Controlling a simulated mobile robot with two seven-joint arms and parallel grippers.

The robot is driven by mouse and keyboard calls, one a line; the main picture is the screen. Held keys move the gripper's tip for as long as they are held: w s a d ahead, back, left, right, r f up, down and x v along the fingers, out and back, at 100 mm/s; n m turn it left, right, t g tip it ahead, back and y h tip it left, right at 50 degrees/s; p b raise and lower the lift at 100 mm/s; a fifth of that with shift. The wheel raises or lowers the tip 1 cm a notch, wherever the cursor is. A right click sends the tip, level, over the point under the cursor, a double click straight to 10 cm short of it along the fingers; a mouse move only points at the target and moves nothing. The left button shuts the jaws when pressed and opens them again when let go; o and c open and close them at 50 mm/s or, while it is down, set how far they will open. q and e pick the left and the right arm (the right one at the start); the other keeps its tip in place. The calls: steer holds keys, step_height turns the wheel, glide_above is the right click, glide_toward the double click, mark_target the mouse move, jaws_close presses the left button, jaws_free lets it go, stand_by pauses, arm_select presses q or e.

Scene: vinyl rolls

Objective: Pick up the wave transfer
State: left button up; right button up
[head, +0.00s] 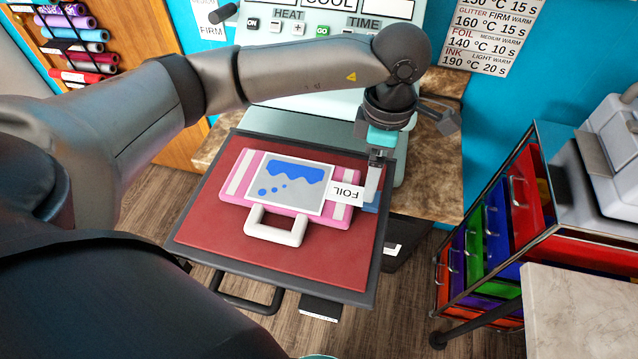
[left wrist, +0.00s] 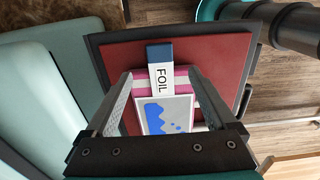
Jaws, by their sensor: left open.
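The wave transfer (head: 290,187) is a grey sheet with a blue wave and several blue dots. It lies flat on a pink and white striped bag (head: 232,187) with a white handle (head: 275,238). A white FOIL tag (head: 344,193) with a dark blue end extends from its right edge. My left gripper (head: 373,190) points down at the tag's outer end. In the left wrist view the open left gripper (left wrist: 160,78) has its fingers on either side of the FOIL tag (left wrist: 161,78), with the wave transfer (left wrist: 170,116) partly visible between them. My right gripper is not in view.
The bag rests on the red press bed (head: 310,268), which has a dark rim. The heat press (head: 300,95) stands behind it. A drawer cart (head: 485,240) and a pale tabletop (head: 580,310) are at right. Vinyl rolls (head: 80,35) hang at upper left.

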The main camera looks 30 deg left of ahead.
arm_select(q)
steer(key=shift+f+p, duration=0.35)
steer(key=shift+f, duration=3.1)
steer(key=c, duration=1.4)
steer(key=shift+r, duration=0.1)
